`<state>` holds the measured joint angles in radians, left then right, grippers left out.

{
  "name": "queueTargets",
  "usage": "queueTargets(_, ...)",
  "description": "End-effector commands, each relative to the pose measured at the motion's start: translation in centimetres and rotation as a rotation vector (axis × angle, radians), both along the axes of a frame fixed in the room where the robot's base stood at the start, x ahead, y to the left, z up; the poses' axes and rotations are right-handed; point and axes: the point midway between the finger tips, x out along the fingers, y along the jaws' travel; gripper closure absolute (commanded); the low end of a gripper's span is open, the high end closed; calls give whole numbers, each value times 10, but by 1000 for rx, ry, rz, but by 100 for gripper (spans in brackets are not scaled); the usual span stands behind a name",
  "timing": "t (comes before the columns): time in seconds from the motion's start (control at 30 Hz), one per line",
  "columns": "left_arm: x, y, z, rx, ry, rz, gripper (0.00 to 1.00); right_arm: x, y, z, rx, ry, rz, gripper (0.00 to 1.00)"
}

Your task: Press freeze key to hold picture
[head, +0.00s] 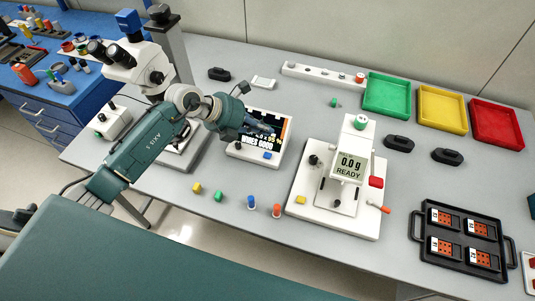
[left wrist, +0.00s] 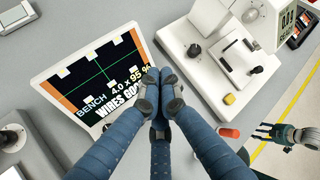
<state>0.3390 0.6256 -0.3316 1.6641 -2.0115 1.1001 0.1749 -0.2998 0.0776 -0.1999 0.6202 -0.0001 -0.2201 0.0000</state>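The display unit (head: 236,152) is a white box with a dark tilted screen showing "WIRES GOOD" and "95 %". A small blue key (head: 267,155) sits on its front face, below the screen's right part; I take it as the freeze key, but no label is readable. My left gripper (head: 266,130) reaches over the screen from the left, covering part of it. In the left wrist view its fingertips (left wrist: 160,78) are together and empty, at the screen's edge (left wrist: 150,45); the key is hidden there. Contact cannot be told. My right gripper (left wrist: 268,132) shows small at the wrist view's right.
The white bonder (head: 325,215) with its "READY" readout stands to the right. The microscope (head: 145,65) stands left, behind my left arm. Small coloured pegs (head: 219,196) stand in front. Coloured trays (head: 387,95) and a black carrier tray (head: 460,270) lie at the right.

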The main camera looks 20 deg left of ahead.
Motion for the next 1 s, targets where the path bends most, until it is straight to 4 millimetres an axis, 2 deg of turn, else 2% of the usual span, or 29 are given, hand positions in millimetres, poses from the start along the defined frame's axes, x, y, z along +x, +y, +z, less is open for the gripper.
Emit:
queueTargets(0.37,0,-1,-8,-5,0,0,100,0,-1,-7,-2,0,1,54)
queueTargets(0.57,0,-1,-30,-5,-1,0,100,0,-3,-25,-3,0,1,54)
queueTargets(0.8,0,-1,-66,-5,1,1,100,0,-4,-54,-4,0,2,54)
queueTargets(1.0,0,-1,-85,-4,-1,0,100,0,-4,-67,-4,0,2,54)
